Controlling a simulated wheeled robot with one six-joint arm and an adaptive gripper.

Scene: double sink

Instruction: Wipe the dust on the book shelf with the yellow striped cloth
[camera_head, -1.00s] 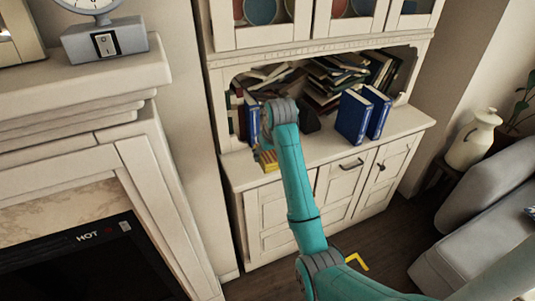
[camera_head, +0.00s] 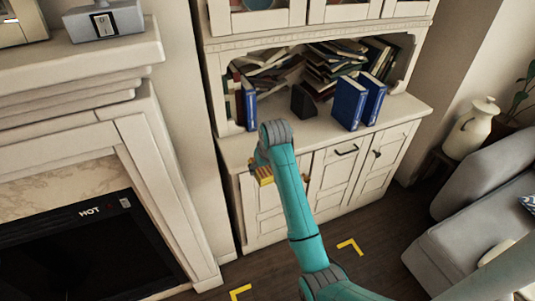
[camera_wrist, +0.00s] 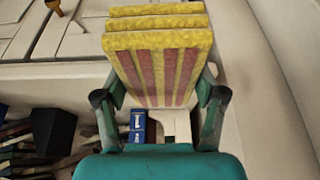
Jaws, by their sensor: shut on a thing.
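The yellow striped cloth (camera_wrist: 158,65) is a thick folded yellow block with red stripes in the wrist view. My gripper (camera_wrist: 160,100) has a finger on each side of it and is shut on it. In the head view my gripper (camera_head: 262,160) is at the front left edge of the book shelf (camera_head: 330,136). Only a small yellow part of the cloth (camera_head: 263,176) shows there, below the wrist. I cannot tell whether the cloth touches the shelf. No dust can be made out on the shelf's pale surface.
Two blue books (camera_head: 350,102) stand at the shelf's right, with a dark block (camera_head: 303,101) left of them. Another blue book (camera_head: 249,108) stands at the left, and piled books lie behind. A fireplace (camera_head: 110,150) is at the left. A grey sofa (camera_head: 480,220) is at the right.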

